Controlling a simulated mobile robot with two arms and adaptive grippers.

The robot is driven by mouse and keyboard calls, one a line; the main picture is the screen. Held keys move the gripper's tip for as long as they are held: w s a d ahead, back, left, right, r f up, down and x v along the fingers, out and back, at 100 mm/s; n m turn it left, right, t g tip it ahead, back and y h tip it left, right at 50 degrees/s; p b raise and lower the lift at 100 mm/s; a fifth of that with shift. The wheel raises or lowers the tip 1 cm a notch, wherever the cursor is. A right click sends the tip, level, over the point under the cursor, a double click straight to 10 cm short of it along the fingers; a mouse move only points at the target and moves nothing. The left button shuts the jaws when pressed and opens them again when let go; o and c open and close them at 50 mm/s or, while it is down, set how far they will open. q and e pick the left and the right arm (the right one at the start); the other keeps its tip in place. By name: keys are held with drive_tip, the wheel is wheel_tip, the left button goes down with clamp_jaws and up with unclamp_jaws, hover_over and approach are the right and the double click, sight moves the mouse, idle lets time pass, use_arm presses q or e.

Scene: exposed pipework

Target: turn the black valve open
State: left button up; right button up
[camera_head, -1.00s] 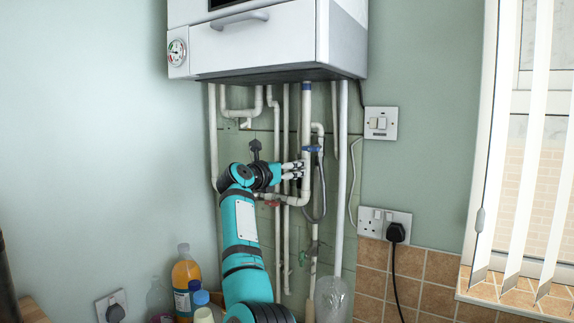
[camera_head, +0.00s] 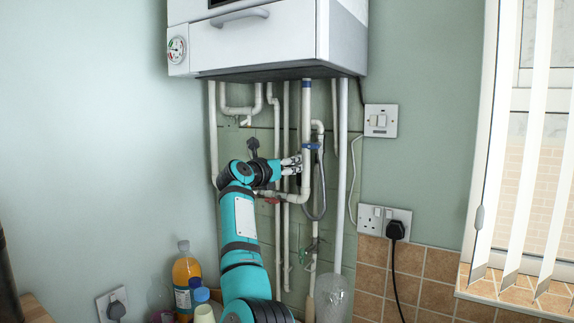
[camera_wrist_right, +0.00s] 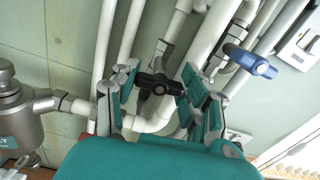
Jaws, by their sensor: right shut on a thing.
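The black valve (camera_wrist_right: 158,86) is a dark T-shaped handle on white pipework in the right wrist view. My right gripper (camera_wrist_right: 163,97) has its teal and grey fingers on both sides of the handle and is shut on it. In the head view, my right gripper (camera_head: 294,165) reaches the pipes below the boiler, and its fingers and wrist hide the black valve there. My left gripper is in neither view.
The white boiler (camera_head: 265,40) hangs above the pipes. A blue valve handle (camera_head: 311,146), also in the wrist view (camera_wrist_right: 250,62), is close on the right. A red lever (camera_head: 272,201) lies just below my gripper. Bottles (camera_head: 186,275) stand left of my arm.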

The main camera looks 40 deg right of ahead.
drive_tip(key=n, duration=0.4)
drive_tip(key=n+p, duration=0.1)
drive_tip(key=n, duration=0.3)
drive_tip(key=shift+r+n, duration=0.1)
drive_tip(key=shift+n, duration=0.2)
drive_tip(key=n+p, duration=0.2)
drive_tip(key=n, duration=0.2)
drive_tip(key=shift+w+n, duration=0.1)
drive_tip(key=shift+n, duration=0.2)
drive_tip(key=shift+n+p, duration=1)
drive_tip(key=shift+n, duration=0.8)
drive_tip(key=o, duration=1.2)
